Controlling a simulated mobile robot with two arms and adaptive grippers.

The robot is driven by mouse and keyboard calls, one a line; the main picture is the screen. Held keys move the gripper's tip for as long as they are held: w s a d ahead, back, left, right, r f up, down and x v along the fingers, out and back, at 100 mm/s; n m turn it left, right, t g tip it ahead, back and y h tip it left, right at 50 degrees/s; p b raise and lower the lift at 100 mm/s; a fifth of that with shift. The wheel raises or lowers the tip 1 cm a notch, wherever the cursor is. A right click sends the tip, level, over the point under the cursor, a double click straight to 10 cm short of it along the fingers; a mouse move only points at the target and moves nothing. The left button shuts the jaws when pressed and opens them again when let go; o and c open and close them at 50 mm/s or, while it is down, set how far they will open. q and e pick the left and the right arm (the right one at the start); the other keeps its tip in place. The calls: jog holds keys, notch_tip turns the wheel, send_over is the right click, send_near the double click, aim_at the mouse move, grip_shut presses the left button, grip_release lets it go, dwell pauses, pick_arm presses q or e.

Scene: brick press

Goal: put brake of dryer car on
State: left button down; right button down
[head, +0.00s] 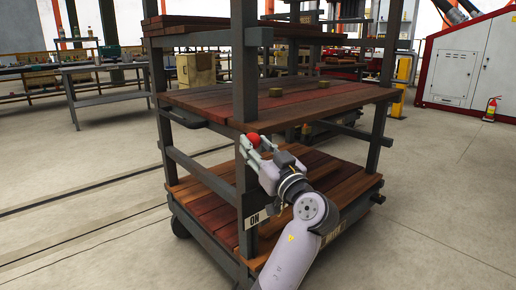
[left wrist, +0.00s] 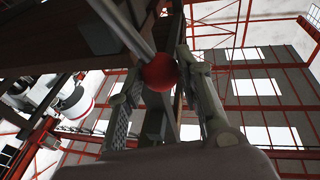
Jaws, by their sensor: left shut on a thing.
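The dryer car (head: 245,75) is a dark metal rack with wooden plank shelves, standing in the middle of the head view. The brake lever's red ball knob (head: 253,140) shows in front of its near corner post, just below the middle shelf. My left gripper (head: 257,146) is shut on this knob, its fingers on either side. In the left wrist view the red knob (left wrist: 160,73) sits between the two fingers, with a grey rod (left wrist: 122,28) running from it to the upper left. A white "ON" plate (head: 256,218) is low on the corner post. My right gripper is not in view.
A grey workbench (head: 105,68) stands at the back left. The floor right of the car is clear.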

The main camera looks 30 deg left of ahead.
pick_arm(q)
jog(key=shift+s+a+f, duration=0.1)
jog(key=c, duration=1.1)
grip_release()
jog(key=shift+s, duration=0.1)
jog(key=v, duration=0.7)
jog(key=shift+d, duration=0.25)
